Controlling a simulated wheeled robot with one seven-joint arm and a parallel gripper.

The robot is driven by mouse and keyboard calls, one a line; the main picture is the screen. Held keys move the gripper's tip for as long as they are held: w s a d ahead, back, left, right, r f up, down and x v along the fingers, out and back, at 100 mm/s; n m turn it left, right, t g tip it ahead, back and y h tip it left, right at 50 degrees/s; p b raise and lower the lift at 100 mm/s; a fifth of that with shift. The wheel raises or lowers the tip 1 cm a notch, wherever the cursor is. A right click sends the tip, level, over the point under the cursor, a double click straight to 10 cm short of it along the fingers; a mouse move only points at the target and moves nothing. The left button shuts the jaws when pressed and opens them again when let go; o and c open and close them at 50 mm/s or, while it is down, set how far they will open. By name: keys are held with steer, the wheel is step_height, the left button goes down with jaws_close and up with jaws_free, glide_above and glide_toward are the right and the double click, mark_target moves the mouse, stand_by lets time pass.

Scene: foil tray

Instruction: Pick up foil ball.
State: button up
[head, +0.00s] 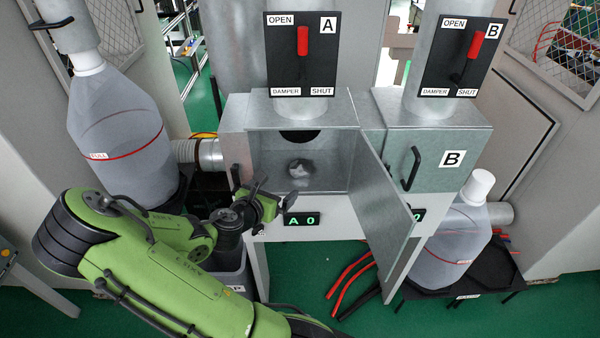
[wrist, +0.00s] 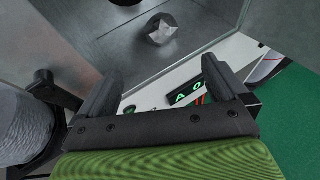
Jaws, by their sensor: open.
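The foil ball (head: 301,168) is a small crumpled silver lump on the floor of the open metal box A (head: 351,150). It also shows in the wrist view (wrist: 163,29), beyond the fingertips near the top middle. My gripper (head: 279,197) is in front of the box opening, to the lower left of the ball in the head view. In the wrist view my gripper (wrist: 165,92) has its two dark fingers spread wide with nothing between them. The ball is apart from both fingers. Nothing hides the ball.
The door of box A (head: 385,200) is swung open to the right. Box B (head: 452,159) beside it is shut. A round dark hole (head: 300,136) is in the back of box A. A display reading A 0 (head: 301,219) sits below the opening. A grey bin (head: 236,279) stands below my gripper.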

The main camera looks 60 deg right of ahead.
mark_target(297, 170)
steer(key=x, duration=1.6)
steer(key=shift+s+d+r+b, duration=0.1)
steer(key=shift+d+r+b, duration=0.05)
steer(key=shift+r+b, duration=0.15)
steer(key=shift+c, duration=1)
steer(key=c, duration=0.9)
steer(key=shift+o, duration=0.2)
steer(key=shift+r, duration=0.15)
